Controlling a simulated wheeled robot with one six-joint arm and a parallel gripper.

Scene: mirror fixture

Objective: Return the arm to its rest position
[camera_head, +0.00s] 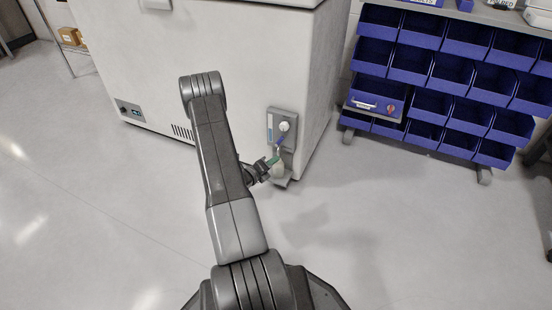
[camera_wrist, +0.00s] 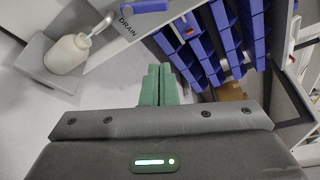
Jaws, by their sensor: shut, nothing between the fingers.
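My arm reaches forward from the bottom of the head view, bent over toward the white chest. My gripper (camera_head: 273,160) is small there, in front of the lower part of a grey panel (camera_head: 271,122) on the chest. In the wrist view its green fingers (camera_wrist: 158,84) are together with nothing between them. A white bottle (camera_wrist: 67,55) stands on a grey ledge (camera_wrist: 42,72) to the left of the fingers, apart from them. A blue handle (camera_wrist: 144,6) is above, by the word DRAIN. The bottle is partly hidden in the head view (camera_head: 278,171).
The white chest (camera_head: 235,70) stands close ahead of my arm. The pale floor (camera_head: 90,220) is clear to the left and right of my arm.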

